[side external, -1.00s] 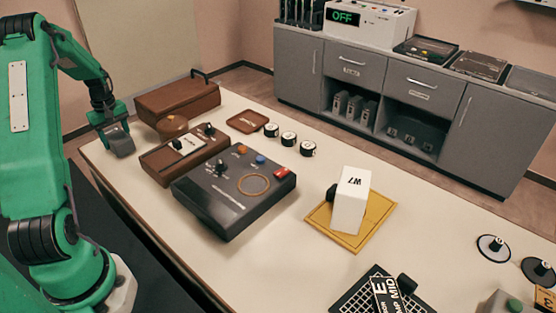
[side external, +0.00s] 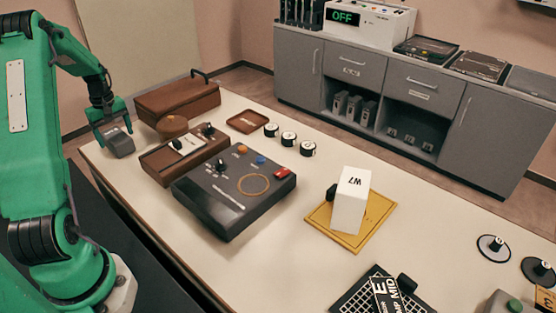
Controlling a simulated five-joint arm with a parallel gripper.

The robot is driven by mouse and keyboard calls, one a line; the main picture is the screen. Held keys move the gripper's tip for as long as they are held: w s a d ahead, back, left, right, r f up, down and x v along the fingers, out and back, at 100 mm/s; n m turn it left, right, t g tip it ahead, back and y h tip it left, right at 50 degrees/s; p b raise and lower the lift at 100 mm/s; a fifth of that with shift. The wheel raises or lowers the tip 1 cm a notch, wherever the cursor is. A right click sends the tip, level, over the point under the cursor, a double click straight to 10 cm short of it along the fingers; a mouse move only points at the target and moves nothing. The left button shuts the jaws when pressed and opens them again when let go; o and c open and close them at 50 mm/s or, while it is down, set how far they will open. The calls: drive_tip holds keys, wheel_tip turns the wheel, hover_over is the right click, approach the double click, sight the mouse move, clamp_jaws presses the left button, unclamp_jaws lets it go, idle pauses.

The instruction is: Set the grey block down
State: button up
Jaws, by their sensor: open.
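The grey block (side external: 121,145) rests on the pale table near its far left corner, left of the brown boxes. My gripper (side external: 112,126) is just above the block, with its green fingers spread apart. It looks clear of the block or nearly so; the small gap is hard to judge from this view.
A black panel (side external: 234,190) lies nearer. A white W7 block (side external: 350,200) stands on a yellow tray (side external: 375,222). Bare table lies between the panel and tray.

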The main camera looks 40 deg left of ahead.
sight(118, 135)
wheel_tip(118, 135, up, 11)
idle(0.5)
drive_tip(key=shift+f, duration=0.1)
idle(0.3)
drive_tip(key=w+d+r+m+t, duration=0.1)
drive_tip(key=w+d+r+m, duration=0.15)
drive_tip(key=d, duration=0.55)
drive_tip(key=w+d+r+m+y, duration=0.1)
drive_tip(key=d+r+m, duration=0.25)
drive_tip(key=d, duration=0.35)
drive_tip(key=w+d+r+m+t, duration=0.15)
drive_tip(key=d+r, duration=0.25)
drive_tip(key=d, duration=0.4)
drive_tip(key=s+d+m+t, duration=0.1)
drive_tip(key=s+d+m, duration=0.2)
drive_tip(key=d, duration=0.3)
drive_tip(key=s+d+m+t, duration=0.1)
drive_tip(key=s+d+m, duration=0.3)
drive_tip(key=d, duration=0.3)
drive_tip(key=s+d+m+t+h, duration=0.1)
drive_tip(key=s+d+m, duration=0.2)
drive_tip(key=d, duration=0.4)
drive_tip(key=shift+s+f, duration=0.3)
drive_tip(key=shift+f, duration=0.15)
